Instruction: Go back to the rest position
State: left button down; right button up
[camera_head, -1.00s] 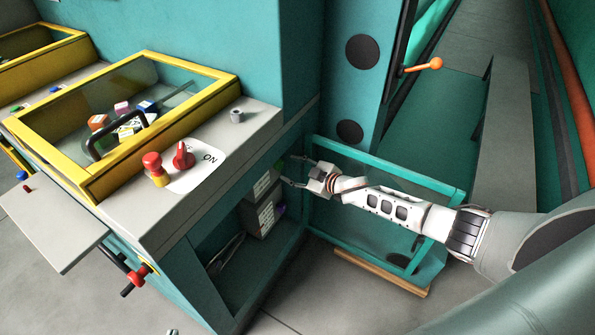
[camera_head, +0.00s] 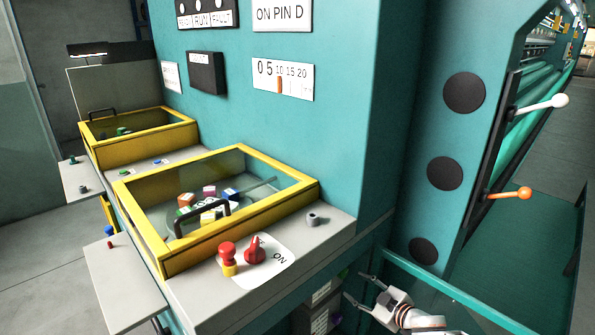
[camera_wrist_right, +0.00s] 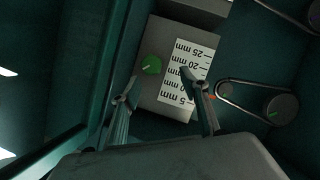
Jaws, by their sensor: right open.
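My right gripper (camera_head: 362,290) is at the bottom of the head view, beside the front corner of the teal machine. Its two fingers are apart with nothing between them. In the right wrist view the open fingers (camera_wrist_right: 160,92) point toward a grey box (camera_wrist_right: 160,58) with a white millimetre scale label (camera_wrist_right: 188,72) and a green knob (camera_wrist_right: 151,64). The fingertips overlap the box in that view; I cannot tell whether they touch it. My left gripper is not in view.
A yellow-framed glass cover (camera_head: 296,190) stands on the grey counter, with a red knob (camera_head: 254,249) and red button (camera_head: 228,252) in front. An orange-tipped lever (camera_head: 524,193) and white-tipped lever (camera_head: 561,101) stick out at the right. A teal rail (camera_head: 440,285) runs beside my right gripper.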

jog(key=s+a+f+m, duration=0.25)
jog(key=s+a, duration=0.25)
jog(key=s, duration=0.4)
jog(key=s+a+f+m, duration=0.1)
jog(key=s+a+f, duration=0.2)
jog(key=s+a, duration=0.35)
jog(key=s+d+m+g+h, duration=0.1)
jog(key=s+d, duration=0.2)
jog(key=s, duration=0.6)
jog(key=s+d+m+h, duration=0.2)
jog(key=s+d, duration=0.1)
jog(key=s, duration=0.7)
jog(key=shift+s+d+g+h, duration=0.3)
jog(key=shift+d+g, duration=0.05)
jog(key=shift+g, duration=0.05)
jog(key=shift+m, duration=0.25)
jog(key=shift+c, duration=0.5)
